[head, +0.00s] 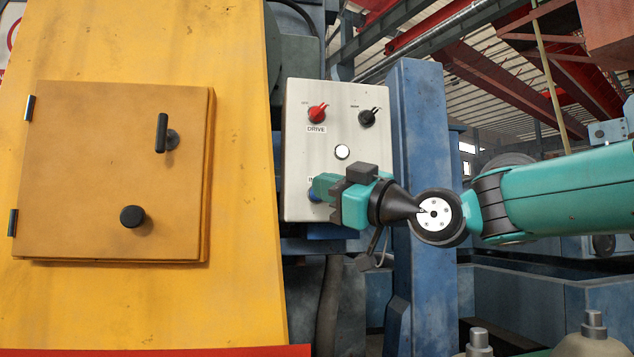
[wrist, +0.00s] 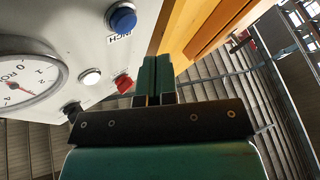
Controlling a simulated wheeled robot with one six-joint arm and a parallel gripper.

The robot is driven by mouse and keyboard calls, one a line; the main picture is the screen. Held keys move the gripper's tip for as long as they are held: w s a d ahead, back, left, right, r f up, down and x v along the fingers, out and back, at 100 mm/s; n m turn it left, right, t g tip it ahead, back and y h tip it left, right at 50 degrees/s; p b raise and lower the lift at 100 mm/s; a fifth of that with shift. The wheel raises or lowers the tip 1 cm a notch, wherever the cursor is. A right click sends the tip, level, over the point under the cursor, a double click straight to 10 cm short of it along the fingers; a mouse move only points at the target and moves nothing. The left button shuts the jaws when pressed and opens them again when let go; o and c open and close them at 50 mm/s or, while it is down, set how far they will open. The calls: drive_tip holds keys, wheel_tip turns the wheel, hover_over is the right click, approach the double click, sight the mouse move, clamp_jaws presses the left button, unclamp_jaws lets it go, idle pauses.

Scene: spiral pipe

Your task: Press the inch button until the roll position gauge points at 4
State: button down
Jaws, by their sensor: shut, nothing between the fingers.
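The inch button (wrist: 123,17) is a round blue button on a pale control panel (head: 293,152). In the head view the button (head: 313,194) is partly covered by my gripper (head: 322,186). My gripper is shut and empty in front of the lower part of the panel. In the wrist view its fingertips (wrist: 156,62) are together and appear beside the button, apart from it in the picture. The roll position gauge (wrist: 22,78) is a white dial with a red needle, cut off at the left edge and turned over. I cannot read its value surely. I do not see the gauge in the head view.
The panel also carries a red drive knob (head: 317,114), a black knob (head: 367,117) and a white round lamp (head: 342,152). A yellow cabinet (head: 235,60) with a hinged door stands left of it. A blue post (head: 420,110) stands to its right, behind my arm.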

drive_tip(key=shift+w+a+f, duration=0.1)
drive_tip(key=shift+w+a, duration=0.1)
drive_tip(key=shift+w, duration=0.7)
drive_tip(key=shift+w, duration=0.1)
idle(1.3)
drive_tip(key=shift+w, duration=0.3)
drive_tip(key=shift+w+a, duration=0.15)
drive_tip(key=shift+w, duration=0.2)
idle(0.6)
idle(0.4)
drive_tip(key=shift+s+b, duration=0.75)
drive_tip(key=shift+b, duration=0.25)
drive_tip(key=shift+s+d, duration=0.1)
drive_tip(key=shift+d, duration=0.1)
drive_tip(key=shift+s+d+b, duration=0.25)
drive_tip(key=shift+s+b, duration=0.8)
drive_tip(key=shift+s, duration=0.15)
drive_tip(key=shift+s+d+b, duration=0.25)
drive_tip(key=shift+s+b, duration=0.75)
drive_tip(key=shift+s, duration=0.15)
